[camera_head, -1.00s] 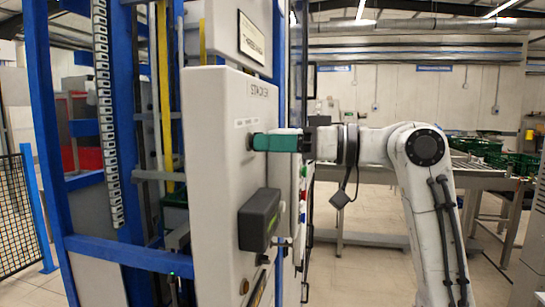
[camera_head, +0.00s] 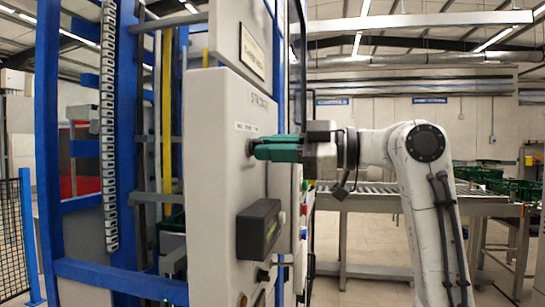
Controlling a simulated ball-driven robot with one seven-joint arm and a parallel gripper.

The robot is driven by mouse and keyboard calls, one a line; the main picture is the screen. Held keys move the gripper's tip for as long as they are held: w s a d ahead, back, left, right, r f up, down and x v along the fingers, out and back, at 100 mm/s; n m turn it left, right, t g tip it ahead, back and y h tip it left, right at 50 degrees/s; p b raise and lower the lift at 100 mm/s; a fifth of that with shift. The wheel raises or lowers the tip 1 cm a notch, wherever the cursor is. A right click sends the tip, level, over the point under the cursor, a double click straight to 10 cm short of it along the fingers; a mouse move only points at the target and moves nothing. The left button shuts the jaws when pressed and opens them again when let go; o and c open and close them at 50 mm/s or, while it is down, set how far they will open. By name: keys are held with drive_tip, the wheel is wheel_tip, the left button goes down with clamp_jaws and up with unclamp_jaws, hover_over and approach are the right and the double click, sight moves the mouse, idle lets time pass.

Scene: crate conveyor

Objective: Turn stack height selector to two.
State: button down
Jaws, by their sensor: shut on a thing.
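The stack height selector (camera_head: 250,148) is a small dark knob on the front of the light grey control panel (camera_head: 215,190), below small labels. My gripper (camera_head: 258,148) has green fingers and reaches the knob from the right. Its fingertips are shut on the knob and hide most of it. The knob's pointer and the number it points to cannot be read from this side angle.
A dark grey box (camera_head: 258,230) sticks out from the panel below my gripper. Coloured buttons (camera_head: 304,197) line the panel's right side. A blue frame (camera_head: 120,280) stands left. A roller conveyor (camera_head: 385,189) is behind my arm.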

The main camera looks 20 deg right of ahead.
drive_tip(key=shift+f+n, duration=0.1)
drive_tip(key=shift+n, duration=0.4)
drive_tip(key=c, duration=1.2)
unclamp_jaws()
drive_tip(key=shift+d, duration=0.1)
drive_tip(key=b+v, duration=0.1)
drive_tip(key=v, duration=0.9)
drive_tip(key=shift+s+d+b, duration=0.2)
drive_tip(key=shift+d+b, duration=0.1)
